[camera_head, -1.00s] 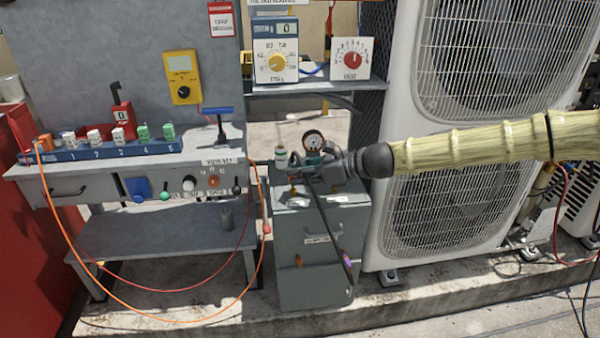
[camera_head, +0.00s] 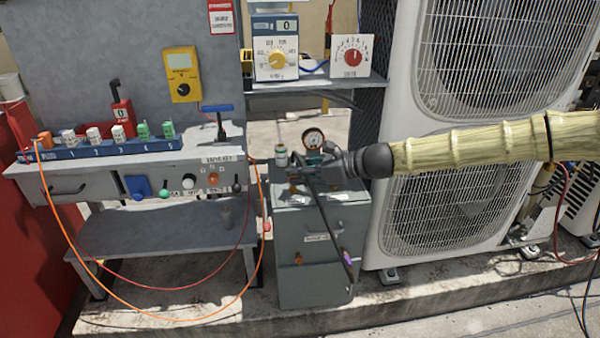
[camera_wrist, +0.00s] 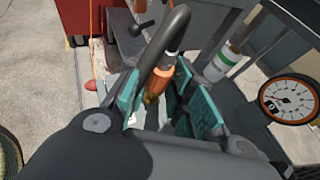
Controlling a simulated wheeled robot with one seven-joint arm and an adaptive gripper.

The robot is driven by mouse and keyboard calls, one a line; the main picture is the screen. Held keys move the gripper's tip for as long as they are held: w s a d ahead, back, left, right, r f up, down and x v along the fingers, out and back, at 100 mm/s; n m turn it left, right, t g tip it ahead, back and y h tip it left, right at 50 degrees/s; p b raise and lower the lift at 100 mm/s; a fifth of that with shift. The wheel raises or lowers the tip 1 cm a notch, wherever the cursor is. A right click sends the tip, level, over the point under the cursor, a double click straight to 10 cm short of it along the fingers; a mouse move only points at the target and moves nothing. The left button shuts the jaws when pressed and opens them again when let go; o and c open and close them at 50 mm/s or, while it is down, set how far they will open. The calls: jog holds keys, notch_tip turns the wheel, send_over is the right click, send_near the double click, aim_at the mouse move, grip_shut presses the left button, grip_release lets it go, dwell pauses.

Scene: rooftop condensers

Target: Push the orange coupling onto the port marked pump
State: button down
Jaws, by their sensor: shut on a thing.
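The orange coupling (camera_wrist: 156,82) sits on the end of a thick dark hose (camera_wrist: 172,35) in the wrist view. My gripper (camera_wrist: 160,100) is shut on it, with teal finger pads at either side. In the head view my gripper (camera_head: 305,170) is over the top of a grey cabinet (camera_head: 318,275), beside a round gauge (camera_head: 313,139). The coupling is too small to make out in the head view. I cannot read a pump marking, and the port is not clearly visible.
The gauge (camera_wrist: 290,98) and a white bottle with a green band (camera_wrist: 227,62) stand close to my gripper. A workbench (camera_head: 150,165) with a terminal strip is at left. A large condenser (camera_head: 455,200) stands at right. An orange cable loops below the bench.

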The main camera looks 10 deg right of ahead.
jog(key=shift+f+b, duration=0.5)
jog(key=shift+f, duration=0.5)
dwell(1.6)
jog(key=c, duration=1.2)
grip_release()
jog(key=shift+o, duration=0.2)
jog(key=shift+r, duration=0.1)
notch_tip(320, 180, up, 7)
jog(key=p, duration=0.6)
jog(key=shift+r+p, duration=0.15)
jog(key=shift+p, duration=0.25)
